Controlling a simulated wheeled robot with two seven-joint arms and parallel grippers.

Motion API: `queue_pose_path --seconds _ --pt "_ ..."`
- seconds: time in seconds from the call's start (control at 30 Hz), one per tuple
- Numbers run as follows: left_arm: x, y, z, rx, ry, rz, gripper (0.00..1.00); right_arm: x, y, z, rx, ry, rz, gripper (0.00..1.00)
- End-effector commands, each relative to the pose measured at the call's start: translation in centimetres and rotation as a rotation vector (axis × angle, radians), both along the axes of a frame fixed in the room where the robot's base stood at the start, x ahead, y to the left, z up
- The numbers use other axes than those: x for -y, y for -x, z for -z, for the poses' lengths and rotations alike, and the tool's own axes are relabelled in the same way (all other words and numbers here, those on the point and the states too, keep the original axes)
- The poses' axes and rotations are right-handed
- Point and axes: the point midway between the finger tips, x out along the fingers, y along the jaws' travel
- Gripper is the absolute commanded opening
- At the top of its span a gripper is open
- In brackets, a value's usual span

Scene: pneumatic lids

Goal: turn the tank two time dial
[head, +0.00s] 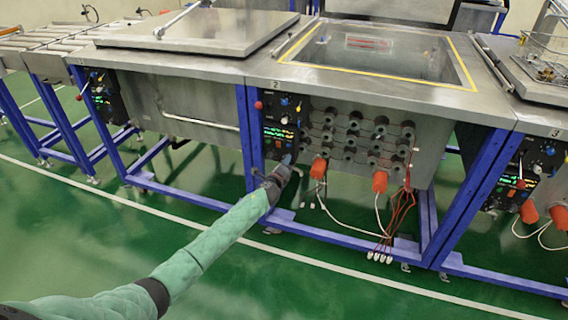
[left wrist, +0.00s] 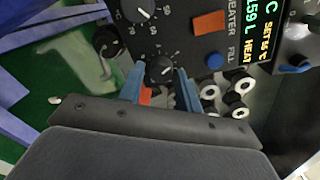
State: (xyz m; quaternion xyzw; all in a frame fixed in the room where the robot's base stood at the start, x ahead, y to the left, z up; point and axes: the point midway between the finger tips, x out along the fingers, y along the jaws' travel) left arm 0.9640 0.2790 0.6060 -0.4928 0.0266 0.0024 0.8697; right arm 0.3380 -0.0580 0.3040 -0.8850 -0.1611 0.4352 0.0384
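Tank two (head: 370,95) stands in the middle of the head view, open, with a "2" on its front edge. Its dark control panel (head: 275,128) is at the front left. In the left wrist view a lower black dial (left wrist: 159,69) with a white pointer and numbers sits on the panel, below a larger black dial (left wrist: 138,9). I cannot read which is the time dial. My left gripper (head: 284,163) is at the panel's lower edge. In the left wrist view its blue fingers (left wrist: 160,82) are open, one each side of the lower dial; contact cannot be told. My right gripper is not in view.
Orange connectors (head: 318,168) with white cables hang right of the panel. A blue frame post (head: 250,135) stands left of it. The green floor (head: 330,285) in front is clear.

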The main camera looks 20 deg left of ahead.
Motion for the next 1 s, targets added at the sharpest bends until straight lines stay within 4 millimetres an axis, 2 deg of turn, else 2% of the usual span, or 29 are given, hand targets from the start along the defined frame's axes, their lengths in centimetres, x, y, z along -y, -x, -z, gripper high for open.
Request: queue_pose_path --seconds 0.43,0.8,1.0 --pt "-0.2 0.5 -0.1 0.001 0.000 -0.002 0.47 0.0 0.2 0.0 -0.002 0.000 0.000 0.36" --pt "-0.3 5.5 -0.3 0.001 0.000 -0.001 0.47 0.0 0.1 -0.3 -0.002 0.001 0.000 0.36" --pt "-0.2 7.3 -0.4 0.001 0.000 0.000 0.47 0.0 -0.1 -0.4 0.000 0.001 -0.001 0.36"
